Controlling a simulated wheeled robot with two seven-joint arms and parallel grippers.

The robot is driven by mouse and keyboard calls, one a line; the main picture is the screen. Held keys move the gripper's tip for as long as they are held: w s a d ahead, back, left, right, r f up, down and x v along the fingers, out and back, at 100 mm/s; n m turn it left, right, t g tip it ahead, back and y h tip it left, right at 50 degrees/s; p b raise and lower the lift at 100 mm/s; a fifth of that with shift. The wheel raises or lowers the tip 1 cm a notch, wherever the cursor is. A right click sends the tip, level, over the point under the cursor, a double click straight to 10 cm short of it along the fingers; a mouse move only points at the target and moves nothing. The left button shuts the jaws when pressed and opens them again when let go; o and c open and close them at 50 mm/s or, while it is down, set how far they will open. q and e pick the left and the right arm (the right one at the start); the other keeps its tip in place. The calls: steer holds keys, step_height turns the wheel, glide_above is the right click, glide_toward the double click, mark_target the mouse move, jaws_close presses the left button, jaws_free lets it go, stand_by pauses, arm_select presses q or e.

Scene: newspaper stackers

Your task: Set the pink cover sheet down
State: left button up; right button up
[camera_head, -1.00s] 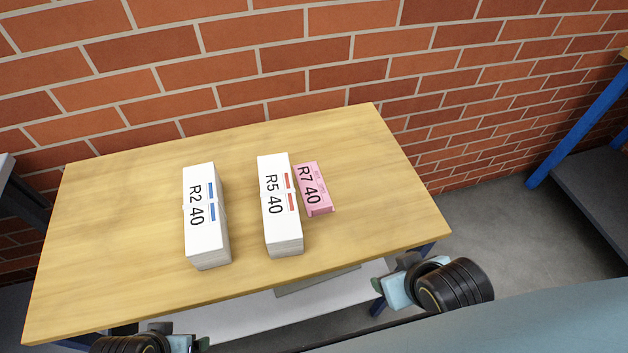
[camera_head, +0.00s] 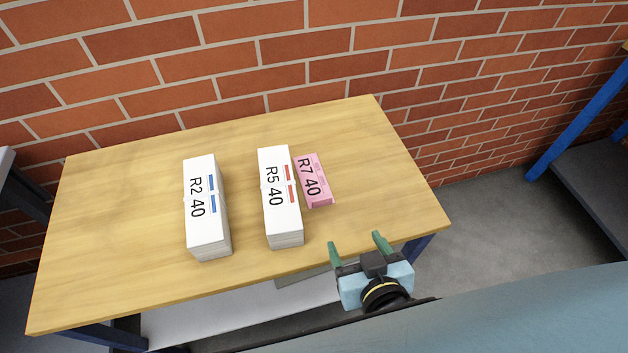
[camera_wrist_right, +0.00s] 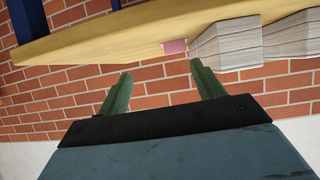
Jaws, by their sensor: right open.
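The pink cover sheet (camera_head: 313,181), marked "R7 40", is on a pink bundle on the wooden table, right beside the white R5 stack (camera_head: 280,198). I cannot tell the sheet from what is under it. A pink end (camera_wrist_right: 175,46) shows at the table edge in the right wrist view. My right gripper (camera_head: 356,243) is open and empty at the table's front edge, nearer than the pink bundle and apart from it. Its green fingers (camera_wrist_right: 160,88) show in the right wrist view with nothing between them. My left gripper is out of view.
The white R2 stack (camera_head: 207,207) stands left of the R5 stack on the wooden table (camera_head: 120,220). A brick wall (camera_head: 330,50) is behind the table. A blue-framed shelf (camera_head: 585,110) is at the right. The table's left and right parts are clear.

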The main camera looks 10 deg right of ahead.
steer(key=a, duration=0.1)
steer(key=t, duration=0.1)
glide_toward(322, 202)
steer(key=w, duration=0.1)
steer(key=w+f, duration=0.1)
steer(key=w, duration=0.1)
steer(key=shift+w+d+f+y+b, duration=0.2)
steer(key=shift+d+y+b, duration=0.1)
steer(key=shift+d+b, duration=0.1)
steer(key=x, duration=0.5)
steer(key=shift+a+b, duration=0.2)
steer(key=shift+b, duration=0.1)
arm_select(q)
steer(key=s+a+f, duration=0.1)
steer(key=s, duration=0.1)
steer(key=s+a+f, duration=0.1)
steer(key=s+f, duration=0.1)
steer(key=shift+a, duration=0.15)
arm_select(e)
steer(key=c, duration=1.1)
